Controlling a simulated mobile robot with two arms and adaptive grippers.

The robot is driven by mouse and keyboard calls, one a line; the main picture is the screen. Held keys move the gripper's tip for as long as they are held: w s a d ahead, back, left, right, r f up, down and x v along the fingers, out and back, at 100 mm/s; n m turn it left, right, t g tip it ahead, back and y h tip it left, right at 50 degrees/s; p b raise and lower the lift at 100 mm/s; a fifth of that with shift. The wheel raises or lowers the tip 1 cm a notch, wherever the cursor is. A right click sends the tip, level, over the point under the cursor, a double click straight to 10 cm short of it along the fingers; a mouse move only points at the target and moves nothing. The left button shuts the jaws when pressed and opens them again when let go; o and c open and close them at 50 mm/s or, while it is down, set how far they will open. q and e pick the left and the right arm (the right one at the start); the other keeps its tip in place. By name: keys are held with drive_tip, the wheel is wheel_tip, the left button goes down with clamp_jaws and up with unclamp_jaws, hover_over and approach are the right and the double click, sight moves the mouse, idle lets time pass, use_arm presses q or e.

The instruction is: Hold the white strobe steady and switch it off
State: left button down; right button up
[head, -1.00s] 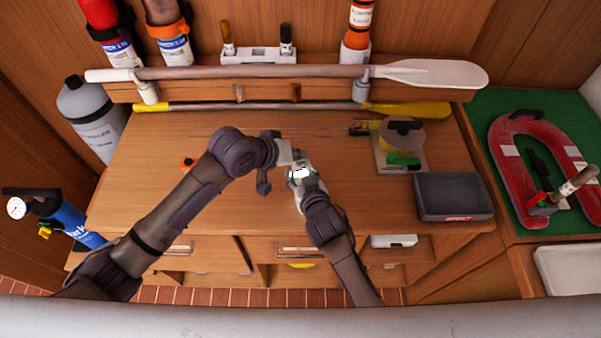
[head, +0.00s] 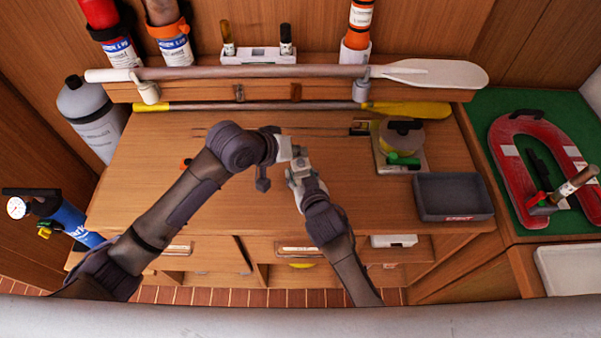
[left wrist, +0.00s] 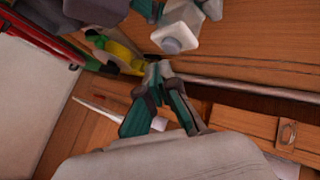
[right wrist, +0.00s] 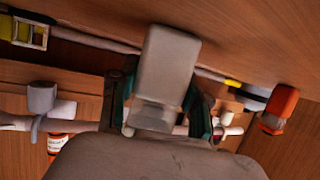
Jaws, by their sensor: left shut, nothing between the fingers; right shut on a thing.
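The white strobe (head: 299,172) is in my right gripper (right wrist: 160,108), whose fingers are shut around its clear lens end in the right wrist view. The strobe's pale body (right wrist: 168,60) sticks out beyond the fingers. No bright light shows on it now. In the left wrist view, the strobe (left wrist: 186,22) shows a round grey button (left wrist: 171,45) on its near end. My left gripper (left wrist: 160,66) is shut and empty, its fingertips very close to that button. I cannot tell whether they touch it. In the head view, the left gripper (head: 294,152) is just beyond the strobe.
Both hands are above the wooden desk (head: 150,200). A dark grey bin (head: 454,197) and a board with a yellow reel (head: 402,148) are at right. A yellow-ended pole (head: 300,106) and a paddle (head: 270,71) run along the back. Bare desk surrounds the hands.

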sight(298, 162)
use_arm(q)
drive_tip(key=shift+r, duration=2.85)
use_arm(e)
drive_tip(key=o, duration=1.3)
drive_tip(key=shift+s, duration=0.1)
